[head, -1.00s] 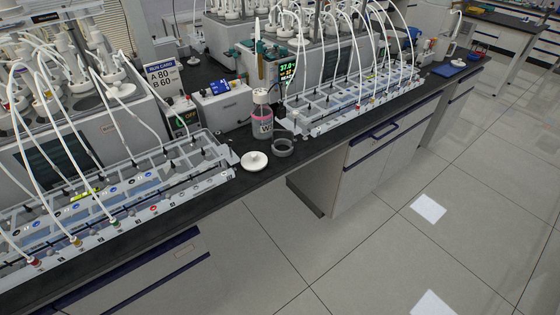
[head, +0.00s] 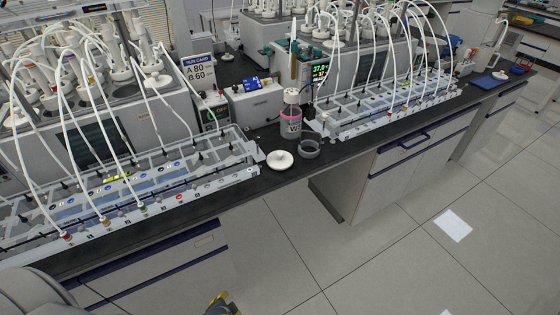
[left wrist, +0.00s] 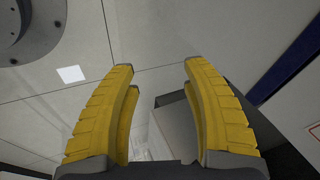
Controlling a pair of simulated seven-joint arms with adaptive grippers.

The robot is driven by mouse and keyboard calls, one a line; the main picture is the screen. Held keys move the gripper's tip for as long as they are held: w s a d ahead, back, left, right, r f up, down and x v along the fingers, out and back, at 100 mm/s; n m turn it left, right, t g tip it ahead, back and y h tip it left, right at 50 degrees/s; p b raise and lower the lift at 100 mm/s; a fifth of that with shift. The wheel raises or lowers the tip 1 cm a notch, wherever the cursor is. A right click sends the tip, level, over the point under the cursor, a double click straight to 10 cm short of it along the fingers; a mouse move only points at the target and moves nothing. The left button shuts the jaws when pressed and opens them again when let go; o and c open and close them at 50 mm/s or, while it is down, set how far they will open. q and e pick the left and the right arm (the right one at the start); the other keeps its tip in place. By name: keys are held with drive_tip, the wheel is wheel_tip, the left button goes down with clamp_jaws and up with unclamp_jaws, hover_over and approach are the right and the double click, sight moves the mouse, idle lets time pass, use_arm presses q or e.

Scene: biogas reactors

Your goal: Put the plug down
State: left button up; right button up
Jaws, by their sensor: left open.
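A white round piece with a small knob on top, which looks like the plug (head: 280,160), rests on the black bench near its front edge. A grey ring-shaped holder (head: 309,149) is just to its right, and a bottle with pink contents and a white cap (head: 291,120) stands behind them. My left gripper (left wrist: 157,68) is open in the left wrist view, with nothing between its yellow fingers and the floor and a cabinet beyond. Only a bit of it (head: 222,303) shows at the bottom of the head view, below and in front of the bench. My right gripper is out of view.
Grey tube racks stand left (head: 150,190) and right (head: 390,103) along the bench (head: 290,182), with white tubes arching over them. Behind are a run card (head: 199,72) and a white box (head: 255,100).

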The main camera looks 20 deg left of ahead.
use_arm(q)
drive_tip(key=w+a+r+m+t+y, duration=0.1)
drive_tip(key=w+r+t, duration=0.15)
drive_tip(key=r, duration=0.75)
drive_tip(key=w+a+r+t+y, duration=0.1)
drive_tip(key=w+r, duration=0.2)
drive_tip(key=r, duration=0.8)
drive_tip(key=w+d+r+m+t+h, duration=0.2)
drive_tip(key=w+d+r+m+t, duration=0.2)
drive_tip(key=w+d+r, duration=0.45)
drive_tip(key=w+d+r+m+t+h, duration=0.35)
drive_tip(key=w+d+r, duration=0.25)
drive_tip(key=w+r, duration=0.4)
drive_tip(key=w+d+r+m+t+h, duration=0.1)
drive_tip(key=w+d+r+m+h, duration=0.2)
drive_tip(key=d+r+m+h, duration=0.45)
drive_tip(key=w+d+r+m+h, duration=0.3)
drive_tip(key=d+r+m+h, duration=0.15)
drive_tip(key=d+m, duration=0.55)
drive_tip(key=s+d+r+m+g+h, duration=0.1)
drive_tip(key=s+d+m+g+h, duration=0.1)
drive_tip(key=d+m+g+h, duration=0.45)
drive_tip(key=m+g+y, duration=1.1)
drive_tip(key=m+y, duration=0.9)
drive_tip(key=m, duration=0.2)
hover_over(280, 153)
wheel_tip(280, 153, down, 2)
wheel_tip(280, 153, down, 17)
drive_tip(key=shift+r, duration=0.1)
